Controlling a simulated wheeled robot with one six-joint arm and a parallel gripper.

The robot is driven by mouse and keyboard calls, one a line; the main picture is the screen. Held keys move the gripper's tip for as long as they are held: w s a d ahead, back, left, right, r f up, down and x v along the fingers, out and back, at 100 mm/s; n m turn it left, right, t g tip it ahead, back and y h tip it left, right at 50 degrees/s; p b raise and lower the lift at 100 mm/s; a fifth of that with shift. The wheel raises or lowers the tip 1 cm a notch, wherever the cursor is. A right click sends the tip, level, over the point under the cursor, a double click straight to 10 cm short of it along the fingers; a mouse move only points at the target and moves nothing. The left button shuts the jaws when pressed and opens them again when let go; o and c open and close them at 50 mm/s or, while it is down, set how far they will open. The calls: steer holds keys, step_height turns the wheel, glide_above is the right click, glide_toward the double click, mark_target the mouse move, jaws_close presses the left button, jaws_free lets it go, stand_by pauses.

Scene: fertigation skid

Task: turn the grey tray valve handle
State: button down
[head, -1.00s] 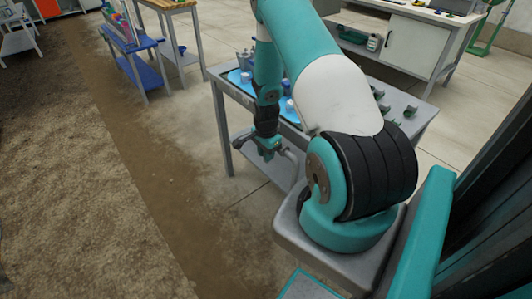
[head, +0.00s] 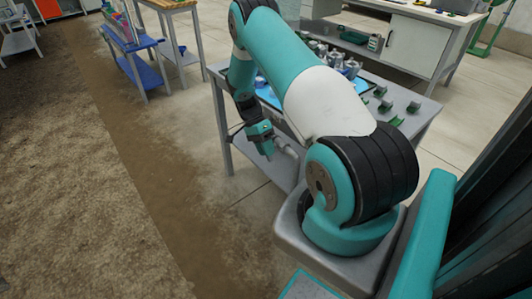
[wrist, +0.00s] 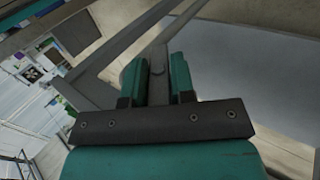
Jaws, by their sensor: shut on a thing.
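The grey tray valve handle (wrist: 157,86) shows in the wrist view as a grey bar between my two teal fingers. My gripper (wrist: 157,66) is shut on it, and the fingers cover its sides. In the head view my gripper (head: 267,152) is at the left end of the skid table, below its top, and tilted. The handle is too small and too covered there to make out its angle. A grey pipe (head: 287,147) runs just right of the gripper.
The grey table (head: 432,106) carries a blue tray, several bottle-like items and green-grey clips (head: 397,121). Its leg (head: 222,135) stands close left of my gripper. A blue cart (head: 148,75) stands farther back. Bare soil lies open on the left.

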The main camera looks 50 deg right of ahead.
steer(key=shift+w+f+g+b, duration=0.1)
steer(key=shift+g+b, duration=0.55)
steer(key=shift+g, duration=0.45)
steer(key=shift+y, duration=0.4)
steer(key=c, duration=1)
jaws_free()
steer(key=shift+c, duration=0.2)
